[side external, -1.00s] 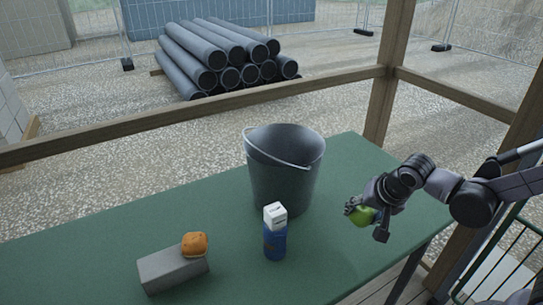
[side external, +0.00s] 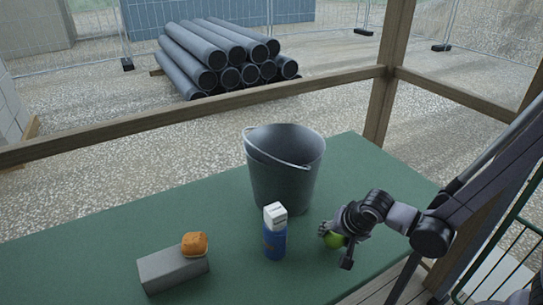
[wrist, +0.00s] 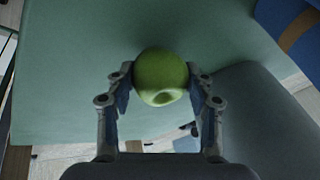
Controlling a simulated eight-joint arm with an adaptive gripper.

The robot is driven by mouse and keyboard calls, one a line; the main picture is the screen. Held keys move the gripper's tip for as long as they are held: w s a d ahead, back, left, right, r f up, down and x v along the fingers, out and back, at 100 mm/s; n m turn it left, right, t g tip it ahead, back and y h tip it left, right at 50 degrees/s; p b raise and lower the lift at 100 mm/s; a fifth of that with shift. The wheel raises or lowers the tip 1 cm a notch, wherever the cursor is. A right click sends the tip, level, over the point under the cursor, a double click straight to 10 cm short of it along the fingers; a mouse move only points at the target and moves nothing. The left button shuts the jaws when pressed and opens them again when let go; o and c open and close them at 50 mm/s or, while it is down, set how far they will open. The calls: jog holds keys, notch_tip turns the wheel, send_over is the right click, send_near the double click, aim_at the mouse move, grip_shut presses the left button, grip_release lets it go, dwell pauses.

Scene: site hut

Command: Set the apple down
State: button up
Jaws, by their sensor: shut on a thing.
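A green apple (side external: 334,240) is between the fingers of my gripper (side external: 334,238), to the right of the blue bottle and in front of the bucket. In the wrist view the apple (wrist: 161,77) sits between the two fingertips (wrist: 161,84), with a finger against each side. My gripper is shut on it. The green table (side external: 110,235) lies below; I cannot tell whether the apple touches it.
A dark bucket (side external: 285,175) stands on the table behind a blue bottle (side external: 275,243) with a white box-shaped item (side external: 275,214) on top. The table's left part is clear.

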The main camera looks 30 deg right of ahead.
jog(key=shift+f, duration=0.2)
jog(key=o, duration=1.3)
jog(key=shift+c, duration=0.2)
jog(key=shift+r, duration=0.1)
jog(key=shift+v, duration=5.8)
jog(key=s+d+r+n+t+y, duration=0.1)
jog(key=s+d+r+n+t, duration=0.1)
jog(key=d+r+n, duration=0.4)
jog(key=shift+s+d+n, duration=0.55)
jog(key=shift+d+n, duration=0.95)
jog(key=shift+n, duration=0.3)
